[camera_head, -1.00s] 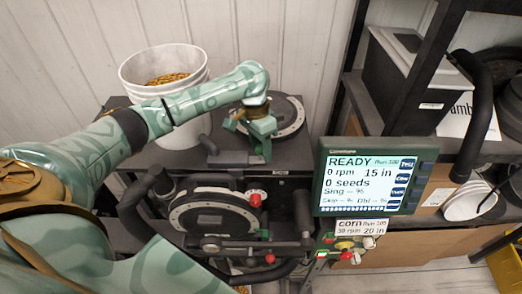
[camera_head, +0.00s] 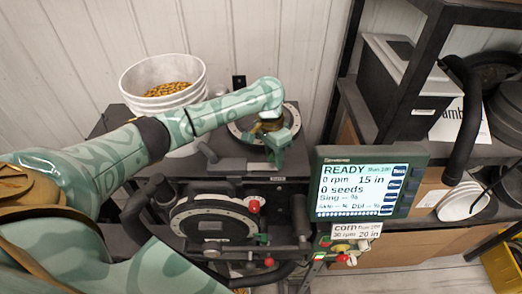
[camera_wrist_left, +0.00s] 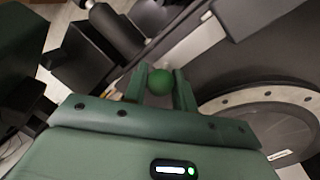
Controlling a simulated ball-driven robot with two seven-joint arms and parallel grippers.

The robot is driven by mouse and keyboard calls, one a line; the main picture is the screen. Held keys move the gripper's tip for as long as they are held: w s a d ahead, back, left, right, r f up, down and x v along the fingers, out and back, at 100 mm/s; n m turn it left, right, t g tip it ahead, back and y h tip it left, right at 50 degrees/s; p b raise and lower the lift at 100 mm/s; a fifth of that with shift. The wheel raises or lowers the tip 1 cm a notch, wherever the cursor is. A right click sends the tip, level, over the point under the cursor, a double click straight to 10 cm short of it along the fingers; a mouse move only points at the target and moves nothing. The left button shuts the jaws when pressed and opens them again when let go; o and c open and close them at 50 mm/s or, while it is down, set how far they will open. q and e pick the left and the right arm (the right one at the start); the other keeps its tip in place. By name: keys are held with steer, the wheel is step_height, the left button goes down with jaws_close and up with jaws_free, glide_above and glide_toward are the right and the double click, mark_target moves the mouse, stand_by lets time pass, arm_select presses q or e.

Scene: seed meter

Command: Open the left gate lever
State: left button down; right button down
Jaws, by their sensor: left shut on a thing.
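My left gripper (camera_head: 277,158) reaches over the dark seed meter bench in the head view, pointing down beside the rear round disc (camera_head: 240,130). In the left wrist view its fingers (camera_wrist_left: 160,90) are shut on a round green knob (camera_wrist_left: 160,82). The knob looks like the end of a gate lever, but its lever arm is hidden, and the fingers cover it in the head view. My right gripper is not in view.
A front meter disc (camera_head: 205,222) has a red knob (camera_head: 253,207) at its rim. A monitor (camera_head: 368,187) reading READY stands right of the gripper. A white bucket of seed (camera_head: 150,104) stands behind my arm. A dark shelf (camera_head: 432,72) is at right.

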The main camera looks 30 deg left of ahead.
arm_select(q)
steer(key=shift+w+d, duration=0.15)
steer(key=shift+d, duration=0.1)
steer(key=c, duration=1.2)
jaws_free()
steer(key=shift+a, duration=0.15)
steer(key=shift+r, duration=0.1)
steer(key=a+r, duration=0.1)
steer(key=r, duration=0.4)
steer(key=a+r+p, duration=0.1)
steer(key=r, duration=0.4)
steer(key=w+r+p, duration=0.1)
steer(key=r, duration=0.5)
steer(key=shift+a, duration=0.4)
steer(key=shift+f, duration=0.15)
